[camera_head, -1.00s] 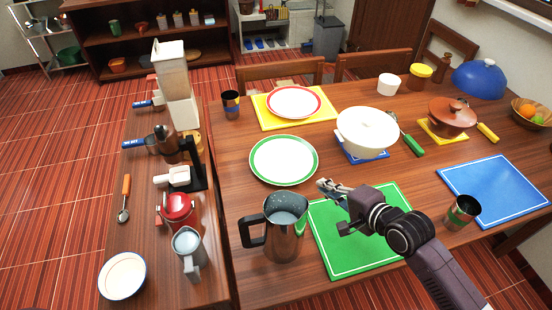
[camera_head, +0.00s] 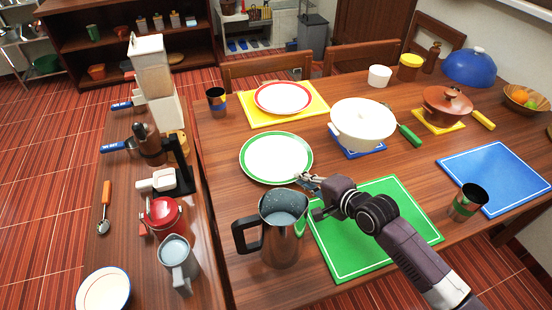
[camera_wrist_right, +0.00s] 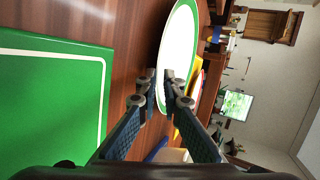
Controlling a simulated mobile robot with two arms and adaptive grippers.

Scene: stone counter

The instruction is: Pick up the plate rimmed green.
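The green-rimmed plate (camera_head: 275,157) is white and lies flat on the wooden table, left of centre in the head view. It also shows in the right wrist view (camera_wrist_right: 181,40), partly covered by the fingertips. My right gripper (camera_head: 309,182) is at the plate's near right edge. In the right wrist view its two fingertips (camera_wrist_right: 163,82) are a small gap apart, with the plate's edge in line with the gap. No firm hold on the rim shows; I cannot tell whether the fingers touch it. My left gripper is out of view.
A metal pitcher (camera_head: 283,240) stands close to the gripper on the near side. A green mat (camera_head: 358,243) lies under my right arm. A white pot (camera_head: 363,122) stands right of the plate. A red-rimmed plate (camera_head: 283,97) lies on a yellow mat (camera_head: 257,119) behind it.

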